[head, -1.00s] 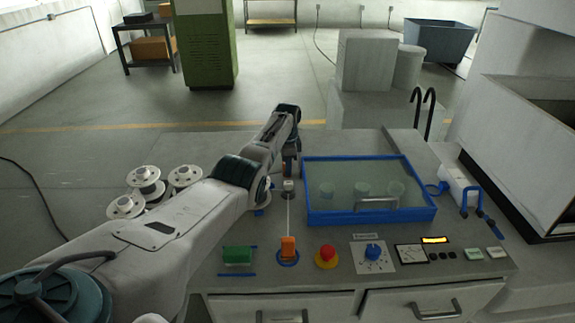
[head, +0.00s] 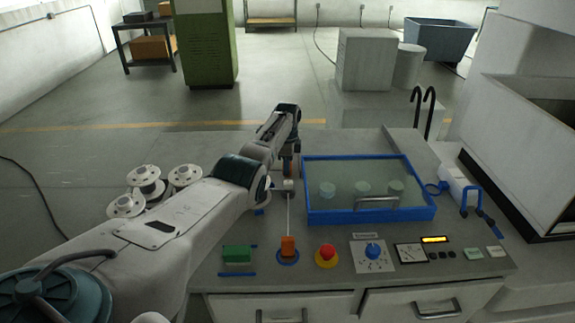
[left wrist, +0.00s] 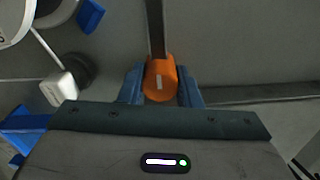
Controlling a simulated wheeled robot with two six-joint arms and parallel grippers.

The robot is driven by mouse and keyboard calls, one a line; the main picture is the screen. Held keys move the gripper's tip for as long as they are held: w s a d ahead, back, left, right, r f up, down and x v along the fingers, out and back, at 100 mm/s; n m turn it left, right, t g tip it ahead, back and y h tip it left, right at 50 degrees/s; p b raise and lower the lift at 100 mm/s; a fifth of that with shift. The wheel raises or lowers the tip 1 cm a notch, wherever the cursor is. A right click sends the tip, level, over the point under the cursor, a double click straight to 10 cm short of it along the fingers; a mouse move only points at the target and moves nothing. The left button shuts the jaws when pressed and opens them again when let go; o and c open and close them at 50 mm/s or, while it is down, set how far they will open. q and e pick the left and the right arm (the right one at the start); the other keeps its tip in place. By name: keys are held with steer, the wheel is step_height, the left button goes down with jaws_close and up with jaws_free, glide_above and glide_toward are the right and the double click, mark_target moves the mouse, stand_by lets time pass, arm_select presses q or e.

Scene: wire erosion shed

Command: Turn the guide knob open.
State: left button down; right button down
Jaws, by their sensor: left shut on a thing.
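The guide knob, an orange cylinder with a short pale mark on its end (left wrist: 160,80), sits between my left gripper's blue fingers in the left wrist view. My left gripper (left wrist: 160,88) is shut on it, with a finger at each side. In the head view my left gripper (head: 290,172) is low over the panel, just left of the blue-framed tank, and the arm mostly hides the knob there. My right gripper is in neither view.
The blue-framed tank (head: 313,213) is right of the gripper. An orange switch (head: 288,246), red button (head: 327,252) and blue dial (head: 373,250) line the front. White spools (head: 145,176) stand left.

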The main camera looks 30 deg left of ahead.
arm_select(q)
steer(key=c, duration=1.3)
jaws_free()
steer(key=shift+r, duration=0.1)
step_height(320, 180, up, 11)
steer(key=shift+f+b, duration=0.15)
steer(key=shift+b, duration=1.05)
